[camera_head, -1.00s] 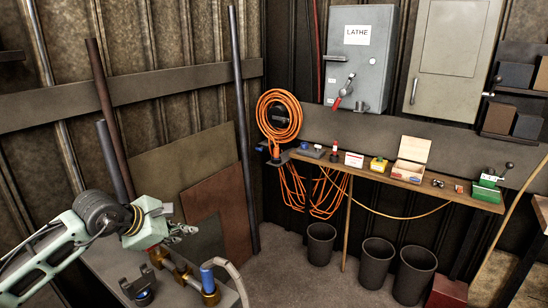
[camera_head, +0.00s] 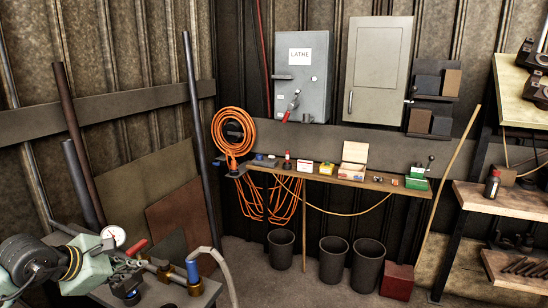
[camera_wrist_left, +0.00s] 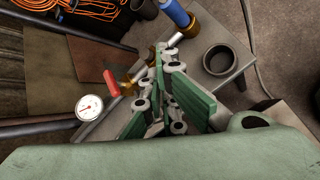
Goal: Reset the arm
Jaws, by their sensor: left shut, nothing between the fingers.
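My left gripper (camera_head: 125,262) comes in from the lower left in the head view, in front of the bench with pipe fittings. In the left wrist view its green fingers (camera_wrist_left: 172,105) are shut with nothing between them. They hang above the grey bench top (camera_wrist_left: 228,84), close to the brass and blue fitting, and I cannot tell whether they touch anything. My right gripper is not in view.
A pressure gauge (camera_head: 114,236), a red-handled valve (camera_head: 136,247) and a blue fitting (camera_head: 193,272) stand on the bench. A shelf (camera_head: 340,180) with small items runs along the wall. Several dark bins (camera_head: 333,260) stand on open floor.

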